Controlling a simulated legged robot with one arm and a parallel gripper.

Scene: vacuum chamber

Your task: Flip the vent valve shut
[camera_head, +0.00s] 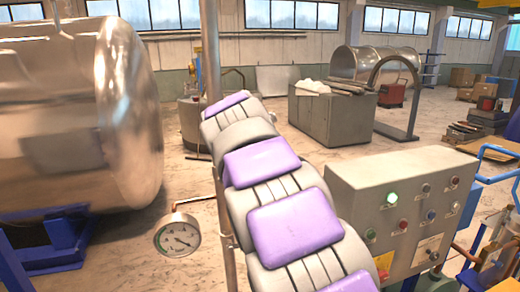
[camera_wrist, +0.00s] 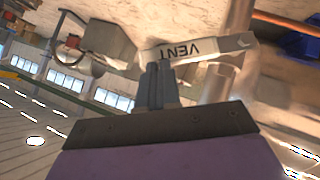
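The vent valve's pale lever (camera_wrist: 200,48), marked VENT in upside-down letters, lies nearly level across the upper middle of the wrist view. It runs beside a metal pipe (camera_wrist: 218,82). My gripper (camera_wrist: 157,70) shows grey fingers close together, with their tips at the lever's lower edge in the picture, left of the pipe. The fingers look shut, with no object visible between them; I cannot tell whether they touch the lever. In the head view my arm hides the lever and the gripper.
A vertical pipe (camera_head: 211,50) with a round pressure gauge (camera_head: 177,235) stands just left of my arm. A control box (camera_head: 400,205) with buttons and a lit green lamp stands close on the right. A large steel chamber (camera_head: 75,110) fills the left.

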